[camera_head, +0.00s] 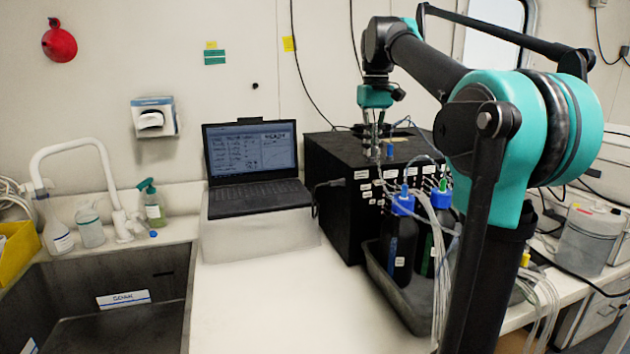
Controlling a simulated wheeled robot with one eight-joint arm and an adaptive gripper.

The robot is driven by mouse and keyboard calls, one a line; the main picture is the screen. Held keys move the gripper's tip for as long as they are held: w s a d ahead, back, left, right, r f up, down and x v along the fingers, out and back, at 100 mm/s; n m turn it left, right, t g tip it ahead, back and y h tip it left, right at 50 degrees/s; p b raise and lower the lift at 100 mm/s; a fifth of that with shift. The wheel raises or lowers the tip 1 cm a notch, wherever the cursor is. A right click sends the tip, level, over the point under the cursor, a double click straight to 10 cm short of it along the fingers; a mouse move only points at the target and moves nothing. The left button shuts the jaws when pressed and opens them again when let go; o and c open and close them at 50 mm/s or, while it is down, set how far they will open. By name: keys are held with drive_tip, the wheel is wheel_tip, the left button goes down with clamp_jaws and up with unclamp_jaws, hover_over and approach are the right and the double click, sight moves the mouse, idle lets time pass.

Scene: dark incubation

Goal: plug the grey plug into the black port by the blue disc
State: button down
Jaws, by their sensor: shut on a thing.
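My gripper (376,152) points straight down over the top of a black box (335,180), with its fingers close together. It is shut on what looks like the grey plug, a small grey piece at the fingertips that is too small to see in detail. A small blue part (390,151) shows just right of the fingertips, on or near the box top; I cannot tell whether it is the blue disc. The black port cannot be made out against the dark box, and I cannot tell whether the plug touches it.
Blue-capped dark bottles (401,235) with thin tubes stand in a grey tray (405,303) before the box. A laptop (252,165) stands to its left. Hoses and cables curve over the box top. The counter (270,310) in front is clear, with a sink (95,300) at left.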

idle(0.3)
drive_tip(key=shift+r, duration=3)
